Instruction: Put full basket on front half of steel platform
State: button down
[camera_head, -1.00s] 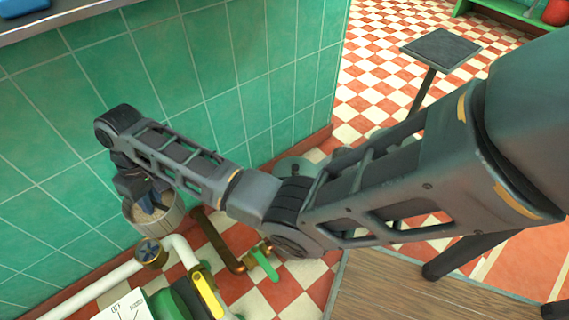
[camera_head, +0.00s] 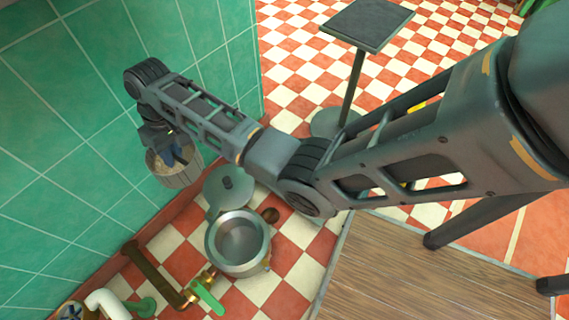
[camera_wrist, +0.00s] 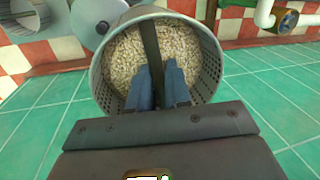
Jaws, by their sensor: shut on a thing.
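The full basket (camera_head: 180,179) is a round grey perforated bucket filled with pale grains. It hangs from my gripper (camera_head: 172,156), close to the green tiled wall in the head view. In the wrist view, the blue fingers of my gripper (camera_wrist: 158,88) are shut on the bar across the mouth of the basket (camera_wrist: 208,62). A dark grey square-topped stand (camera_head: 368,22) on a thin post, which looks like the steel platform, is at the upper right of the head view. Its top is bare, and the basket is well away from it.
An open metal kettle (camera_head: 238,243) with a raised lid (camera_head: 229,191) stands below and right of the basket. Brown pipes (camera_head: 152,275) and a green-handled valve (camera_head: 208,296) lie at lower left. The checkered floor around the stand is mostly clear.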

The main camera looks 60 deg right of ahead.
jog(key=s+d+f+m+t+h+b, duration=0.1)
jog(key=s+d+f+m, duration=0.55)
jog(key=d, duration=0.55)
jog(key=s+d+f+m+t+b, duration=0.15)
jog(key=s+d+f+m, duration=0.25)
jog(key=s+d+f, duration=0.55)
jog(key=s+d+f+m+h+b, duration=0.1)
jog(key=s+d+f+m, duration=0.25)
jog(key=s, duration=0.55)
jog(key=s+d+f+m+b, duration=0.1)
jog(key=s+d+f+m, duration=0.2)
jog(key=s, duration=0.7)
jog(key=s+d+f+m+h+b, duration=0.1)
jog(key=s+d+f+m, duration=0.2)
jog(key=s, duration=0.6)
jog(key=shift+g, duration=0.25)
jog(key=shift+w+a+f+b, duration=0.35)
jog(key=shift+w+f+b, duration=0.95)
jog(key=shift+w+f, duration=0.65)
jog(key=shift+w+a+f+b, duration=0.35)
jog(key=shift+w+f+b, duration=0.9)
jog(key=shift+w+f, duration=0.7)
jog(key=shift+w+a+f+b, duration=0.35)
jog(key=shift+w+f+b, duration=0.95)
jog(key=shift+w+f, duration=0.65)
jog(key=shift+s+f, duration=0.2)
jog(key=shift+f, duration=0.15)
jog(key=c, duration=1.1)
grip_release()
